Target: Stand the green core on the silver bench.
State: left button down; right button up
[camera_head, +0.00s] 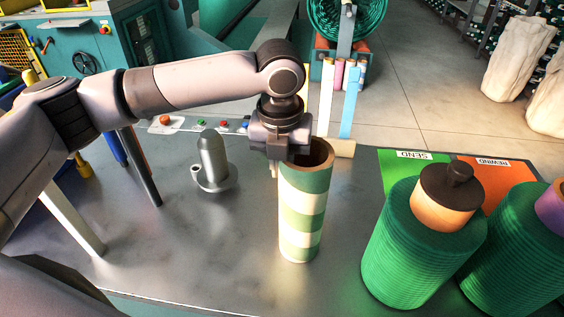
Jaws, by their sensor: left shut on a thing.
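The green core (302,216) is a hollow tube with green and cream bands, upright in the middle of the view. My left gripper (288,163) is shut on its upper rim at the left side, with the fingers partly hidden by the gripper body. The silver bench (210,255) is a grey metal top beneath it. The core's lower end is at or just above the bench; I cannot tell whether it touches. My right gripper is not in view.
A metal peg on a round base (212,165) stands left of the core. A green net roll with a dark-capped orange core (420,250) stands right, beside another roll (520,255). Green SEND (410,160) and orange REWIND (490,175) patches lie behind them. The front middle bench is clear.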

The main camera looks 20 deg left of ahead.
pick_arm(q)
jog(key=c, duration=1.2)
grip_release()
jog(key=shift+f, duration=0.1)
jog(key=shift+o, duration=0.2)
jog(key=r, duration=0.8)
jog(key=s+r, duration=0.1)
jog(key=r, duration=0.3)
jog(key=shift+s+d+r, duration=0.1)
